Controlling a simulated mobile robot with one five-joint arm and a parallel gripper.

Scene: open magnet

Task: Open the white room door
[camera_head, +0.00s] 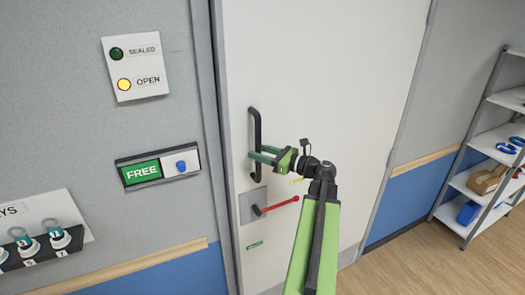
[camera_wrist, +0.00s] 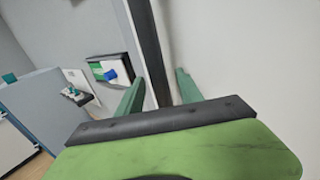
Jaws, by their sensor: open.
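The white door (camera_head: 335,70) stands in its grey frame, with no clear gap at its left edge. A black upright pull handle (camera_head: 256,125) is on the door's left side. Below it is a grey plate (camera_head: 252,205) with a red-tipped lever (camera_head: 277,206) pointing right. My gripper (camera_head: 262,155) is open at the handle's lower half, its green fingers reaching to the bar. In the wrist view the two fingers (camera_wrist: 160,92) are apart with a dark upright bar between them. I cannot tell whether they touch the handle.
A wall panel (camera_head: 137,68) has its yellow OPEN lamp lit and its SEALED lamp dark. A sign (camera_head: 158,168) reads FREE beside a blue knob. A key holder (camera_head: 45,240) is at lower left. A shelf rack (camera_head: 490,150) stands right; floor (camera_head: 400,265) before it is clear.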

